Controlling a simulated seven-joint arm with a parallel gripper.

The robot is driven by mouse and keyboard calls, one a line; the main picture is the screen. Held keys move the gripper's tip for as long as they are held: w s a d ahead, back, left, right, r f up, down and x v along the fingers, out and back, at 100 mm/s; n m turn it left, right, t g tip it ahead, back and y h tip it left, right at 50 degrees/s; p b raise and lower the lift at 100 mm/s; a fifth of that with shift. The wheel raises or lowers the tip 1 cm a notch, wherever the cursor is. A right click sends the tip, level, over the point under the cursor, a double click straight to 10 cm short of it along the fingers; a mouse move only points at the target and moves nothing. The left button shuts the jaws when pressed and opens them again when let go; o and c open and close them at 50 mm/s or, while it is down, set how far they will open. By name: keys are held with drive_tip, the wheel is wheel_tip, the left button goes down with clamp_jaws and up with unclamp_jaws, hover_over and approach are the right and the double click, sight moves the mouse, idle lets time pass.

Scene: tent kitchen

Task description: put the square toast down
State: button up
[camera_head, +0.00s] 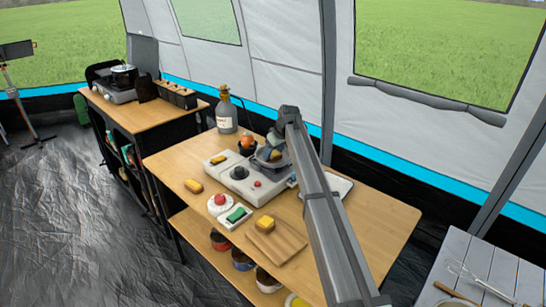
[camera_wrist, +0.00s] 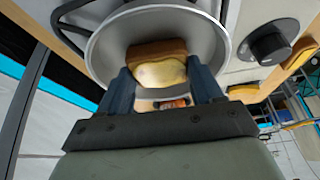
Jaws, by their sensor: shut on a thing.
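My gripper (camera_wrist: 162,85) is shut on a piece of toast (camera_wrist: 156,64) with a brown crust and a pale yellow face. In the wrist view the toast is between the two blue fingers, over a round grey pan (camera_wrist: 100,48). I cannot tell whether it touches the pan's bottom. In the head view my arm comes down to the pan (camera_head: 268,158) on the grey cooker (camera_head: 240,178), and hides most of the gripper and the held toast.
A wooden board (camera_head: 290,240) bears a yellow-brown piece (camera_head: 265,223). Another similar piece (camera_head: 193,186) lies on the table's left side. A bottle (camera_head: 226,114) stands behind the cooker. A white tray (camera_head: 340,187) lies right of it. The front right tabletop is clear.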

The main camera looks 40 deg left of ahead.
drive_tip(key=shift+c, duration=0.8)
drive_tip(key=shift+r, duration=0.1)
